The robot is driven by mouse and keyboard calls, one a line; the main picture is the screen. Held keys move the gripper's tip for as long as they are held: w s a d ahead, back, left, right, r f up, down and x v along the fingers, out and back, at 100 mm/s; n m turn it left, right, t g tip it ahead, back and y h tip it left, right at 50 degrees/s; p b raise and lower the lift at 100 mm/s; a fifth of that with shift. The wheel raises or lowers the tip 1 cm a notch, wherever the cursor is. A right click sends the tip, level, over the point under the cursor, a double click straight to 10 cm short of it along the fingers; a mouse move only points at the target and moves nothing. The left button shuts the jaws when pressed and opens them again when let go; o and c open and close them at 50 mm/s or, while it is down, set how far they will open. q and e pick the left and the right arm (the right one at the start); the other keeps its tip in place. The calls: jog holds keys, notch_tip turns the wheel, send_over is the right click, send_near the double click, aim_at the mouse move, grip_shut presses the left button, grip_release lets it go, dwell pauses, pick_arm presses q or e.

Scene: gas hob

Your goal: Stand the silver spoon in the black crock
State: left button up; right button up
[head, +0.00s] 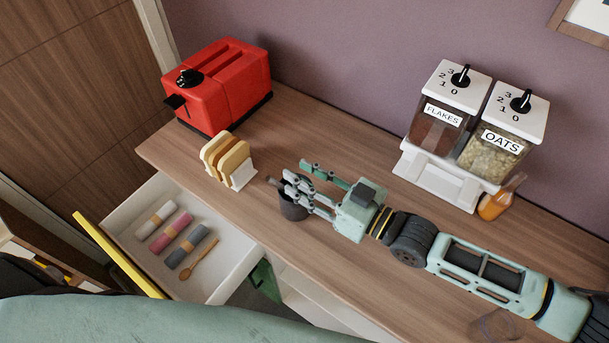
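The black crock (293,212) stands upright on the wooden counter, left of my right gripper. My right gripper (298,180) reaches in from the right with its fingers spread over and beside the crock, hiding part of its rim. A gap shows between the fingers, and I see nothing clearly held in them. A short brownish handle end (272,182) shows at the crock's left rim; I cannot tell what it belongs to. I cannot make out the silver spoon. My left gripper is not in view.
A toast rack (228,160) and red toaster (222,85) stand to the left. The FLAKES and OATS dispenser (440,178) and an orange bottle (497,202) stand at the right. An open drawer (140,200) holds rolled napkins (172,232) and a wooden spoon (200,258).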

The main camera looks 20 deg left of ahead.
jog(key=v, duration=1.2)
jog(key=shift+a, duration=0.1)
dwell(0.5)
